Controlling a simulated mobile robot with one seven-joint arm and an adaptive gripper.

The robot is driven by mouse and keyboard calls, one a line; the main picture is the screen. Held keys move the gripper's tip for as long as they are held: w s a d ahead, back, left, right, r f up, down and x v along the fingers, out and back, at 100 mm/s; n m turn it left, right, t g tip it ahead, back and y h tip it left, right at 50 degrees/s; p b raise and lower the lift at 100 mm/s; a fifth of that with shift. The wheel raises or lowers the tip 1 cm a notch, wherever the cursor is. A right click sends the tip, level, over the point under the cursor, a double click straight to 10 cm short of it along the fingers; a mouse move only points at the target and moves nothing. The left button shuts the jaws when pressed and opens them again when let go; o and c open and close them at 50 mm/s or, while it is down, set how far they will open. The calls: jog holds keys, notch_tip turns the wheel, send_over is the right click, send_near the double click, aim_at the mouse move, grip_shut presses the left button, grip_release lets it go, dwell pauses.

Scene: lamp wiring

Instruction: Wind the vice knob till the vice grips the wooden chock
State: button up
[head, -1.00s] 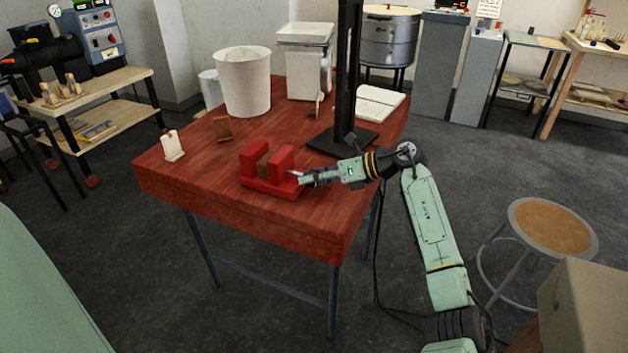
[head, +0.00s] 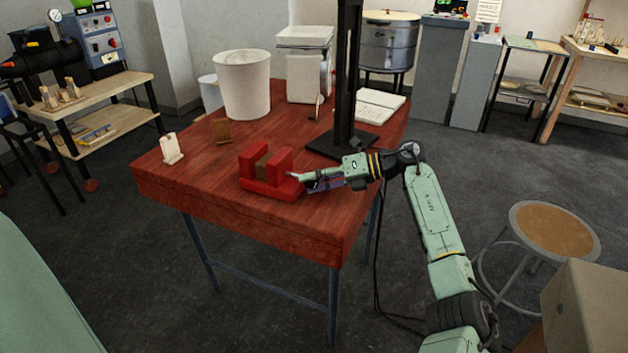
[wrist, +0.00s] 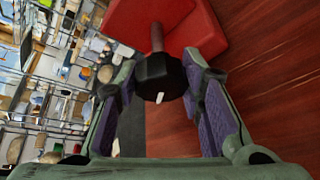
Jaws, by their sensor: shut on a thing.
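The red vice (head: 268,188) stands near the front edge of the red-brown table, and its red body also shows in the wrist view (wrist: 190,32). The brown wooden chock (head: 262,165) sits upright between its two jaws. I cannot tell whether both jaws touch it. The black vice knob (wrist: 160,78) has a white mark pointing down in the wrist view and sits on a reddish-brown screw (wrist: 157,37). My gripper (head: 297,178) is at the vice's right side. In the wrist view its fingers (wrist: 160,74) are shut on the knob, one on each side.
A black post on a base plate (head: 335,146) stands close behind my gripper. The table's front (head: 230,217) is clear.

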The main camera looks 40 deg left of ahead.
jog(key=shift+s, duration=0.1)
jog(key=o, duration=1.2)
